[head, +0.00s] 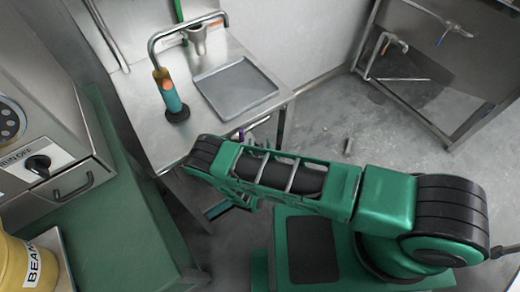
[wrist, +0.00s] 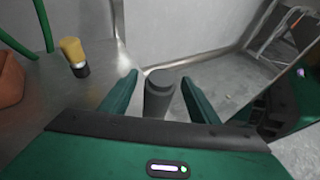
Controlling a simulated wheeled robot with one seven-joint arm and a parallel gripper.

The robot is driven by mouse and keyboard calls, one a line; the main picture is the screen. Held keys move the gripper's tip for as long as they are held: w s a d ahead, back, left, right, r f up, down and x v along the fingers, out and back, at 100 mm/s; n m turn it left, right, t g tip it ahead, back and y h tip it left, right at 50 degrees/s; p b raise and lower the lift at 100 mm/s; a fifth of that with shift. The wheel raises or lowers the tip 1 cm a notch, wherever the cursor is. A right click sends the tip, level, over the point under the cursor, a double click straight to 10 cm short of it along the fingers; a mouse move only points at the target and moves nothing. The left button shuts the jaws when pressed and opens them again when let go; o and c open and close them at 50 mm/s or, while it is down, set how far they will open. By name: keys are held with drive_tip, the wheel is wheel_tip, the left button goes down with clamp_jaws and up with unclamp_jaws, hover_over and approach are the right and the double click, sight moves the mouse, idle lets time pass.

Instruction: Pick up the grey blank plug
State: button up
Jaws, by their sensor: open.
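The grey blank plug (wrist: 158,102) looks like a dark grey upright cylinder with a rimmed round top in the wrist view. It shows between the two green fingers of my gripper (wrist: 160,78), which are apart with a gap on each side of it. Its lower end is hidden behind my gripper's body, so I cannot tell what it rests on. In the head view my arm hides most of the gripper near the front edge of the steel table (head: 150,125).
A small grey cylinder (head: 348,146) stands on the floor in the head view; I cannot tell if it is the same plug. A green counter (head: 135,220) stands left.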

drive_tip(key=x, duration=0.4)
drive_tip(key=shift+a, duration=0.1)
clamp_jaws()
